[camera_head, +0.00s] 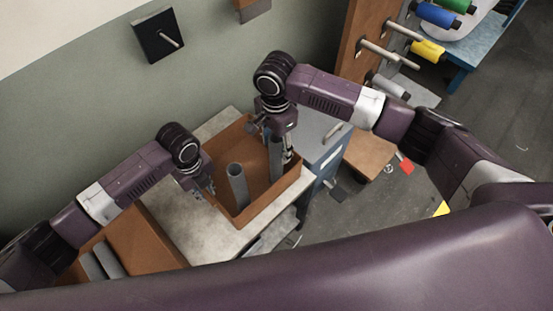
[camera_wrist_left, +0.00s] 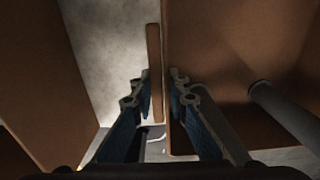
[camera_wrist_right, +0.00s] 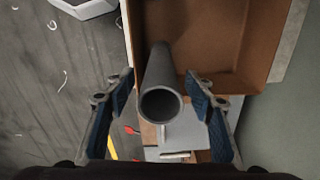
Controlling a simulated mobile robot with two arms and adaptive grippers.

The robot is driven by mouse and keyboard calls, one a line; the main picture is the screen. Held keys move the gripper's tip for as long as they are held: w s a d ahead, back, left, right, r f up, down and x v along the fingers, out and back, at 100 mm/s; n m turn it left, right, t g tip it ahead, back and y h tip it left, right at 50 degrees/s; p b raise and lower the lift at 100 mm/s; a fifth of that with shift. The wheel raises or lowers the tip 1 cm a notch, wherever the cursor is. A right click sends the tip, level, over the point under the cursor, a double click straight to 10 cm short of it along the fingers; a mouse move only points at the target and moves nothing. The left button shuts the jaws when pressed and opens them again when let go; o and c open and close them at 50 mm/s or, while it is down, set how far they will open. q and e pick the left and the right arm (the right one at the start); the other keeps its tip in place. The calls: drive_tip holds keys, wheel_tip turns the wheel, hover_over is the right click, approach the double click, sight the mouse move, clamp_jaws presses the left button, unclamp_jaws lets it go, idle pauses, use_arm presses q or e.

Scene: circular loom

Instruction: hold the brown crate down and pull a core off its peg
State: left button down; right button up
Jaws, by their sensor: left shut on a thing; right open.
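The brown crate (camera_head: 262,194) sits on a pale table, and two grey tube cores stand upright in it. My left gripper (camera_head: 205,188) is shut on the crate's near-left wall, which runs between its fingers in the left wrist view (camera_wrist_left: 155,75). The left core (camera_head: 237,184) stands free inside, and a core also shows at right in the left wrist view (camera_wrist_left: 285,115). My right gripper (camera_head: 281,150) is open over the right core (camera_head: 275,158). In the right wrist view this core (camera_wrist_right: 160,75) lies between the spread fingers, with gaps on both sides. The pegs are hidden.
A blue-grey cabinet (camera_head: 318,140) stands right of the table (camera_head: 190,225). Another brown box (camera_head: 145,240) with grey pieces is at lower left. A brown rack (camera_head: 357,40) with pegs and coloured spools is at upper right. A black plate with a peg (camera_head: 157,36) is on the wall.

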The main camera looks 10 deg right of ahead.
drive_tip(key=shift+f, duration=0.8)
clamp_jaws()
